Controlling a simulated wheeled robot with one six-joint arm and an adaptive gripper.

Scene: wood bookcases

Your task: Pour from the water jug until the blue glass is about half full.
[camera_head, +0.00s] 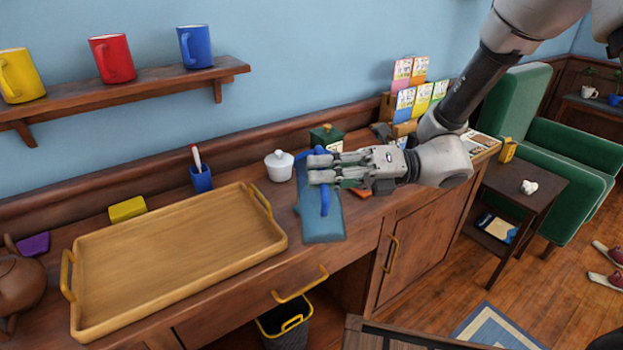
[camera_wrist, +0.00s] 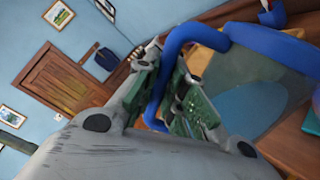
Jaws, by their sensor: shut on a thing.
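The water jug shows in the wrist view as a clear body (camera_wrist: 235,85) with a thick blue rim and a blue handle (camera_wrist: 170,75). My gripper (camera_head: 318,169) is shut on the jug's handle, whose lower part (camera_head: 325,202) hangs below the fingers in the head view. I cannot make out the blue glass in either view.
A wooden tray (camera_head: 180,255) fills the counter to the left. A white lidded pot (camera_head: 279,166) and a dark green box (camera_head: 326,136) stand close behind. A blue cup (camera_head: 200,179) holds a pen.

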